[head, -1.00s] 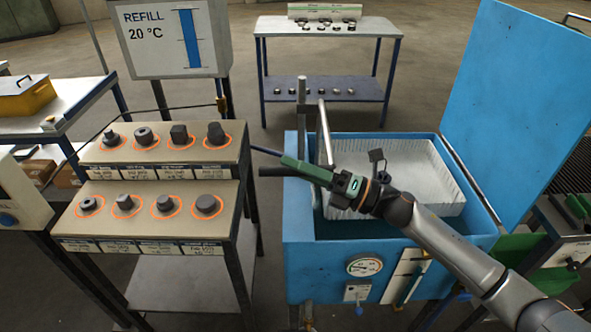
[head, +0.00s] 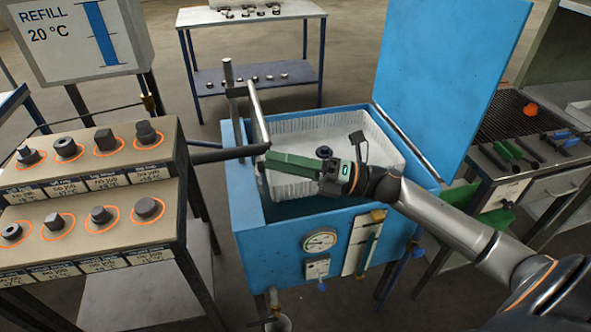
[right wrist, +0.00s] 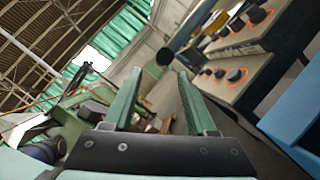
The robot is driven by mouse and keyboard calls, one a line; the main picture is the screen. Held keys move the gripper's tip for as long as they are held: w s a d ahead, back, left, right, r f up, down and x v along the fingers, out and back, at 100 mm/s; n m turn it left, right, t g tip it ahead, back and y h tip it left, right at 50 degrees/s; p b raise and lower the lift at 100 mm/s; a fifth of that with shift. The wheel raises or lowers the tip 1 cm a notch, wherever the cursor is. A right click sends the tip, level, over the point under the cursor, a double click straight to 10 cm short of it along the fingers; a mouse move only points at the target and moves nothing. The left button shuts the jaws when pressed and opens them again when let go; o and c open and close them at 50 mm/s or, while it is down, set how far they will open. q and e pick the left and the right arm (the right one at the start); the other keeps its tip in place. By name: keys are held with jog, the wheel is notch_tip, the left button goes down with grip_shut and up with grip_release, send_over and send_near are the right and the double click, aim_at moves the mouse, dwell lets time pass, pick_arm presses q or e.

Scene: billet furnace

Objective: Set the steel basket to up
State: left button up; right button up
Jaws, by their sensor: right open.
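The pale ribbed steel basket (head: 384,145) sits inside the blue tank (head: 255,222). A grey post with a slanted bar (head: 257,112) stands at the tank's left side. A dark lever rod (head: 215,155) sticks out left from it. My right gripper (head: 267,160) is over the basket's left part, its green fingers pointing left near the rod's right end. In the right wrist view, the fingers (right wrist: 155,75) are apart with nothing gripped, and a dark round end (right wrist: 165,57) shows just beyond their tips. My left gripper is out of view.
A dark part (head: 321,152) shows in the basket. The tank's blue lid (head: 450,70) stands open. A two-tier rack (head: 90,205) with several dark parts is at left, a table (head: 250,45) behind, a tool bench (head: 520,160) at right.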

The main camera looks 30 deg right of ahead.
jog(key=v, duration=0.3)
jog(key=shift+s+d, duration=0.1)
dwell(0.4)
jog(key=s+a+f+m+t+h+p, duration=0.1)
jog(key=s+f+m+t+h, duration=0.1)
jog(key=f+m+h, duration=0.65)
jog(key=s+f+m+t+h, duration=0.2)
jog(key=f+m+h, duration=0.2)
jog(key=f+m, duration=1)
jog(key=s+a+f+m+g+h, duration=0.1)
jog(key=s+a+f+m+g, duration=0.2)
jog(key=s+f+m, duration=0.1)
jog(key=s+a+f+m+g+h+p, duration=0.1)
jog(key=s+a+f+m+g, duration=0.2)
jog(key=s+f+m, duration=0.2)
jog(key=s+m, duration=0.2)
jog(key=s, duration=0.1)
jog(key=shift+s+a+f+g, duration=0.25)
jog(key=shift+a+f+g, duration=0.05)
jog(key=shift+a+g, duration=0.1)
